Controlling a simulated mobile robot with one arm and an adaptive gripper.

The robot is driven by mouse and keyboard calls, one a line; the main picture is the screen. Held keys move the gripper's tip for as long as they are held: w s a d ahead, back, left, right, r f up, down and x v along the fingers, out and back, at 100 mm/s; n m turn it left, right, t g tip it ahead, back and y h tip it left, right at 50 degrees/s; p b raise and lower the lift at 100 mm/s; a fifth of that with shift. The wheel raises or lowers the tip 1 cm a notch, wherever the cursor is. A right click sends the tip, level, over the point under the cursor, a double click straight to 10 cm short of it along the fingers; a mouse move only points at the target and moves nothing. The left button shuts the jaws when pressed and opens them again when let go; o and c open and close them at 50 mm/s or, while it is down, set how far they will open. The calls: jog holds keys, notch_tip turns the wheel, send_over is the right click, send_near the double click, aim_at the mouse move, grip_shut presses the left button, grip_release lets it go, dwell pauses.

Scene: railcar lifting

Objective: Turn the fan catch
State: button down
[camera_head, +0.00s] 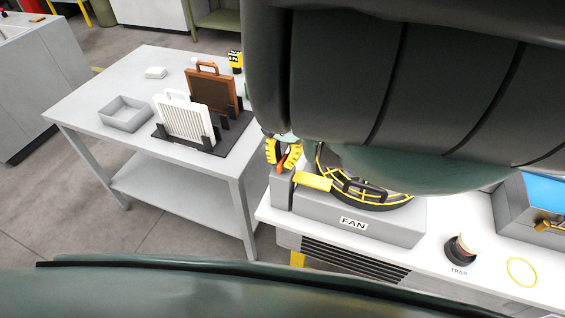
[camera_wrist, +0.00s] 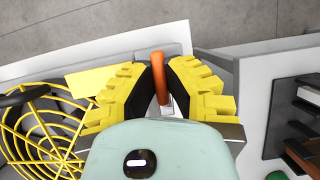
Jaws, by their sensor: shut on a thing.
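The fan catch is an orange lever (camera_wrist: 159,76) on the grey fan housing (camera_head: 340,222), at the housing's left end in the head view. My gripper (camera_wrist: 158,85) has yellow ribbed fingers with dark inner pads. It is shut on the orange lever, which stands between the fingertips in the wrist view. In the head view the gripper (camera_head: 282,157) is partly hidden behind my arm, with a bit of orange below it. The round fan (camera_head: 372,199) has a yellow wire guard and a yellow tab (camera_head: 313,181) reaching toward the catch.
A grey table (camera_head: 100,98) at the left holds a white filter (camera_head: 184,121), a brown filter (camera_head: 211,90) and a grey tray (camera_head: 126,115). A trap fitting (camera_head: 461,247) and a yellow ring (camera_head: 521,271) are right of the fan. My arm covers the upper right.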

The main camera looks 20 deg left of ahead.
jog(key=shift+n, duration=0.3)
dwell(0.4)
jog(key=c, duration=1)
grip_release()
jog(key=v, duration=1.2)
jog(key=shift+s+a, duration=0.1)
jog(key=shift+a, duration=0.05)
